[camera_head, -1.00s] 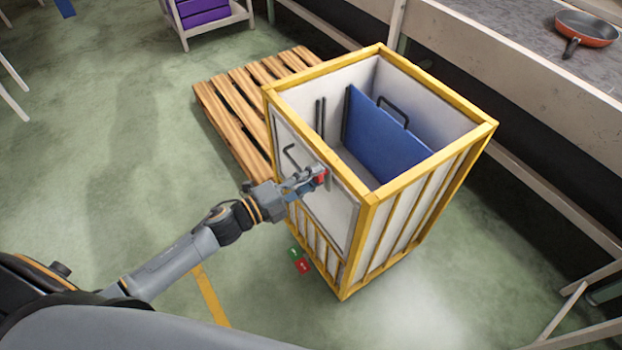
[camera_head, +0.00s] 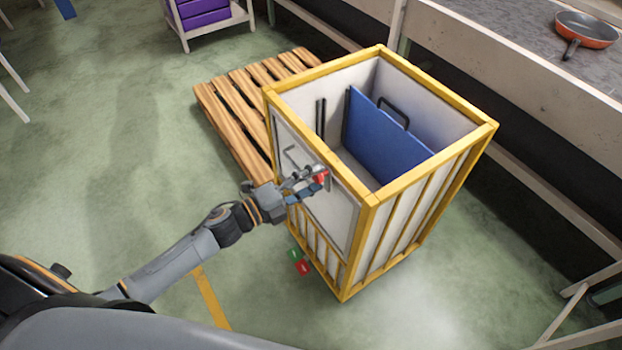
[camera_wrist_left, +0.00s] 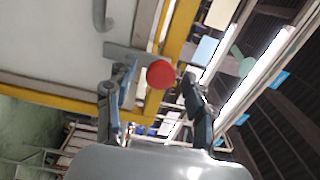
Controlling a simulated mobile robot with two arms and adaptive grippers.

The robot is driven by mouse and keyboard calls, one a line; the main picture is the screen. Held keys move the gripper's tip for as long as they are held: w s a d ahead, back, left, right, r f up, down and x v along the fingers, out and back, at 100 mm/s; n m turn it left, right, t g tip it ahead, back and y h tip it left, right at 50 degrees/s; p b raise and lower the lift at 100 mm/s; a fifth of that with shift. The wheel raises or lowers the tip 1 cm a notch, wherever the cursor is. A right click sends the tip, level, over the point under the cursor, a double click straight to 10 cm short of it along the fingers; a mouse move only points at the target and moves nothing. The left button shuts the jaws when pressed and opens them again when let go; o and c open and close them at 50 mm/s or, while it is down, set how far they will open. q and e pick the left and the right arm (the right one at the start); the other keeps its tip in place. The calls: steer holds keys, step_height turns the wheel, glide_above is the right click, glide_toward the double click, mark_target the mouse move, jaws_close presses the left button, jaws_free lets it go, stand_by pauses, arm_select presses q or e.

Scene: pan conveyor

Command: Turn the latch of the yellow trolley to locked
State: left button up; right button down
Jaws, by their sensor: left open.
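The yellow trolley (camera_head: 432,88) stands upright in the middle of the head view, a yellow-framed box with pale panels and an open top. Its latch has a red knob (camera_head: 322,177) on the left-facing door panel; the knob also shows in the left wrist view (camera_wrist_left: 161,74), with a grey bar (camera_wrist_left: 122,53) beside it. My left gripper (camera_head: 314,182) is open at the latch. In the left wrist view its fingers (camera_wrist_left: 155,92) are spread to either side of the knob; contact cannot be told. My right gripper is not in view.
A dark door handle (camera_head: 291,158) is beside the latch. A blue panel (camera_head: 382,138) stands inside the trolley. Small green and red labels (camera_head: 301,266) show by its lower left side. A wooden pallet (camera_head: 232,120) lies behind; a bench with a pan (camera_head: 588,28) is at right.

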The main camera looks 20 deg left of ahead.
arm_select(q)
steer(key=shift+a, duration=0.1)
steer(key=v, duration=1.2)
